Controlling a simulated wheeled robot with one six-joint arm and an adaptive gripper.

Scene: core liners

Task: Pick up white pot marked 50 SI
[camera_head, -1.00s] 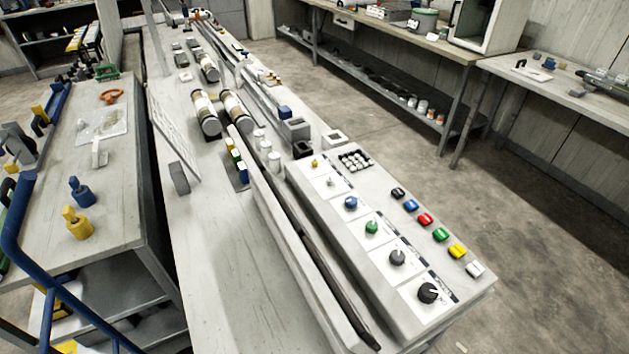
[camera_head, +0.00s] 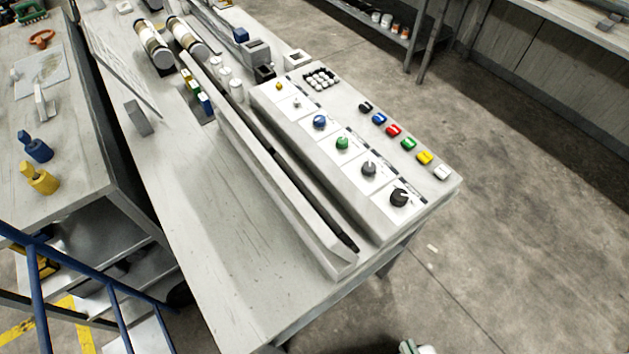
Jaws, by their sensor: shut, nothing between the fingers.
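Several small white pots stand in a short row on the long bench, left of the control panel; the nearest white pot (camera_head: 236,91) and the one behind it (camera_head: 223,79) show most clearly. Their markings are too small to read, so I cannot tell which is marked 50 SI. They stand upright, close beside a dark rack of yellow, green and blue pieces (camera_head: 197,95). My gripper cannot be made out in this view. A small pale piece (camera_head: 416,347) shows at the bottom edge, too cut off to identify.
The control panel (camera_head: 375,134) with knobs and coloured switches fills the bench's right side. A long rail (camera_head: 265,175) runs between it and the bench's bare front part (camera_head: 215,265). Two banded cylinders (camera_head: 153,47) lie farther back. A blue railing (camera_head: 80,270) stands at lower left.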

